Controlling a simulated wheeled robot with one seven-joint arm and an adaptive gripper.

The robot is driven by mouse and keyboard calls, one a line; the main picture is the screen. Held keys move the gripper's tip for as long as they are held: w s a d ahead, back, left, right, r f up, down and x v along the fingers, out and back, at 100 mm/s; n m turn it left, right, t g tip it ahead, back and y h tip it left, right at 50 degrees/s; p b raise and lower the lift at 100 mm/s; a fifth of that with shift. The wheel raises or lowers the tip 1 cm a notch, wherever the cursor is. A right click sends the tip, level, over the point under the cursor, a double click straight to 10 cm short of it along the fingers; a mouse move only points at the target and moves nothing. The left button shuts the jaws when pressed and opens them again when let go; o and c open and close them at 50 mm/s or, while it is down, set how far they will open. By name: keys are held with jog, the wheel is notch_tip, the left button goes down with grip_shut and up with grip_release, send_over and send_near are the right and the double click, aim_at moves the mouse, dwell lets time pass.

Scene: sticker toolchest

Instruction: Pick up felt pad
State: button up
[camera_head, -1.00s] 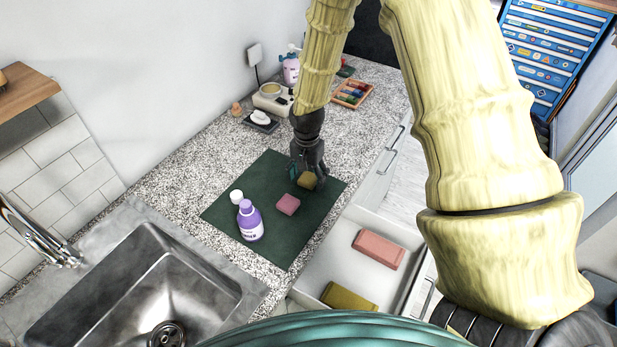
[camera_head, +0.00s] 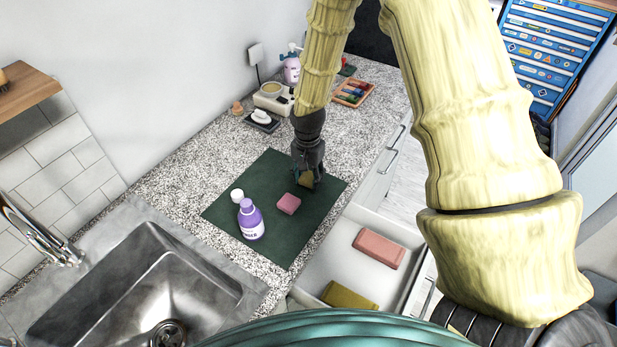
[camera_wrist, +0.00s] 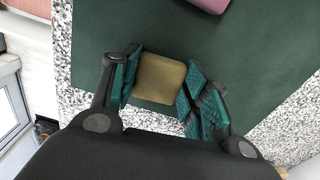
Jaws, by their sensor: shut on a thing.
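The felt pad, which I take to be the small olive-tan block (camera_wrist: 161,79), sits between my fingers in the wrist view. It shows only partly in the head view (camera_head: 306,180), as my fingers cover some of it. My gripper (camera_head: 307,178) points down over the far right part of the dark green mat (camera_head: 270,215). My gripper, also in the wrist view (camera_wrist: 158,88), is shut on the block, with teal finger pads on both sides. I cannot tell whether the block is clear of the mat.
A pink block (camera_head: 288,204), a purple bottle (camera_head: 250,221) and a white cap (camera_head: 237,196) stand on the mat. An open drawer (camera_head: 340,255) at the front right holds a pink block (camera_head: 379,249) and an olive block (camera_head: 349,297). A sink (camera_head: 130,285) lies front left.

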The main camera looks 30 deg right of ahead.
jog(key=shift+r, duration=0.15)
jog(key=shift+r+b, duration=0.95)
jog(key=shift+r, duration=0.3)
jog(key=s+a+b, duration=0.1)
jog(key=s, duration=0.4)
jog(key=s+a+r+b, duration=0.1)
jog(key=s+a+b, duration=0.1)
jog(key=s, duration=0.3)
jog(key=s+a+r+b, duration=0.1)
jog(key=s+a+b, duration=0.1)
jog(key=s, duration=0.3)
jog(key=shift+a+r, duration=0.1)
jog(key=shift+a, duration=0.1)
jog(key=shift+o, duration=0.9)
jog(key=c, duration=0.4)
